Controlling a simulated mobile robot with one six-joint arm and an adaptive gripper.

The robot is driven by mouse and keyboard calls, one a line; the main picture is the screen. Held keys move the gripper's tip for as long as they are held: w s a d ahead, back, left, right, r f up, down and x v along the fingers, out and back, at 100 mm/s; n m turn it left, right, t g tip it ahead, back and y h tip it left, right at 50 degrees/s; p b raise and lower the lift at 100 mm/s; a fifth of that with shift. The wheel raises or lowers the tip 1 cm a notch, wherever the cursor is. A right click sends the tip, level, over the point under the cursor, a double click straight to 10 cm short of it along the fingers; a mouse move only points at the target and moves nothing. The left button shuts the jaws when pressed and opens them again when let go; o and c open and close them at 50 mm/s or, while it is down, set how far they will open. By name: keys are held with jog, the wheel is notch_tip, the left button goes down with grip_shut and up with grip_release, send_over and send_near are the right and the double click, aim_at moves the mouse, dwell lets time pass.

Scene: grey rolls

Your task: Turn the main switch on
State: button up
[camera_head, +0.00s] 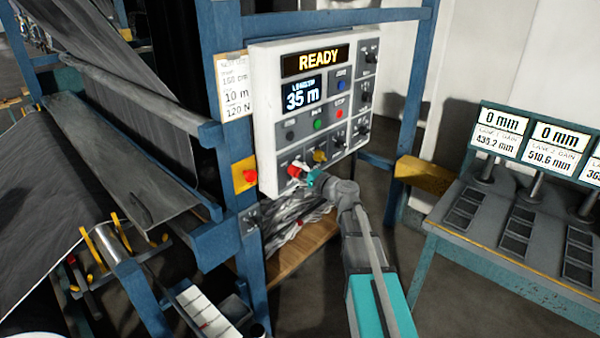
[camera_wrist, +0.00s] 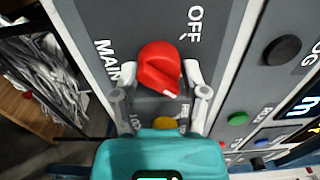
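The main switch is a red knob (camera_wrist: 158,66) on a grey plate, with the word MAIN to its left and OFF at its upper right in the wrist view. A small white mark shows at the knob's lower right edge. In the head view the red knob (camera_head: 294,170) sits at the panel's lower left corner. My gripper (camera_wrist: 161,74) is open, with one finger on each side of the knob and what look like small gaps. Its front is at the knob in the head view too (camera_head: 303,174). Lettering below the knob is partly hidden by the fingers.
The white control panel (camera_head: 262,120) shows READY and 35 m. A yellow knob (camera_head: 320,157) is close to the red one; buttons and other knobs lie above and right. A blue frame post (camera_head: 222,60) with a yellow-backed red button (camera_head: 249,176) stands left. A bench (camera_head: 500,250) stands right.

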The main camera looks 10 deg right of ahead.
jog(key=o, duration=0.4)
jog(key=shift+c, duration=0.2)
jog(key=v, duration=1.2)
jog(key=shift+a+f, duration=0.1)
